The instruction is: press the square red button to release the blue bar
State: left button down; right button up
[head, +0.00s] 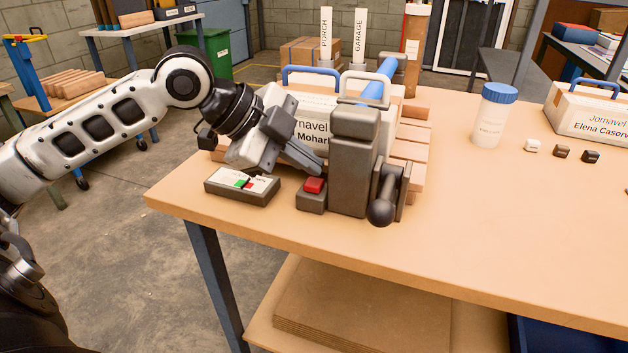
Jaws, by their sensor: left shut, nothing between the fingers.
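The square red button (314,185) sits on a small dark box at the foot of the fly press (351,165), on its left side. My left gripper (318,171) is shut and empty, its fingertips close above the red button; I cannot tell whether they touch it. The blue bar (376,88) slopes up and to the right behind the top of the press; its lower end is hidden. A dark lever with a round ball (380,212) hangs at the right of the press. My right gripper is not in view.
A grey box (242,194) with a green and a red mark lies left of the button. Labelled cases and wooden slats stand behind the press. The table's front right is clear.

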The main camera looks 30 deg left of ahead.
pick_arm(q)
jog(key=shift+f, duration=0.3)
jog(key=shift+f+b, duration=0.3)
dwell(0.4)
jog(key=shift+f, duration=0.25)
dwell(0.4)
jog(key=shift+r, duration=0.3)
jog(key=shift+r+p, duration=0.7)
jog(key=shift+p, duration=0.25)
